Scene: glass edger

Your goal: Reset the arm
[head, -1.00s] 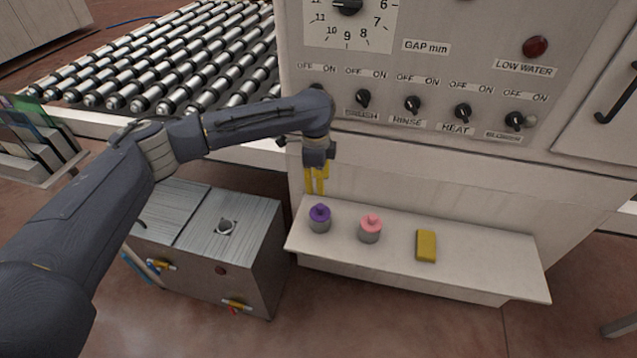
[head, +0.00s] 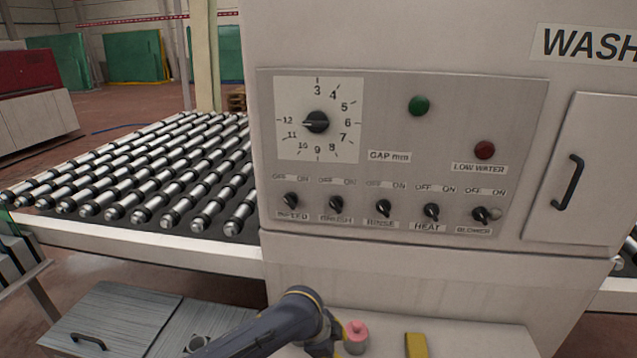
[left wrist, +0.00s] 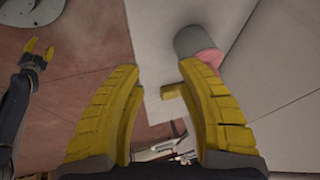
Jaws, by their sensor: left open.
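My left arm (head: 290,318) reaches in along the bottom of the head view, low in front of the washer; its gripper is mostly cut off there. In the left wrist view my left gripper (left wrist: 158,76) has its yellow fingers spread, with nothing between them. A grey container with a pink top (head: 356,338) stands on the shelf just right of the arm; it also shows beyond the right finger in the left wrist view (left wrist: 198,44). My right gripper (left wrist: 38,50) shows at the left of the wrist view, its yellow fingers apart and empty.
The washer panel has a gap dial (head: 317,122), a row of knobs, a green lamp (head: 419,105) and a red lamp (head: 485,150). A yellow block (head: 416,345) lies on the shelf. A roller conveyor (head: 150,170) is at left, above a metal cabinet (head: 125,305).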

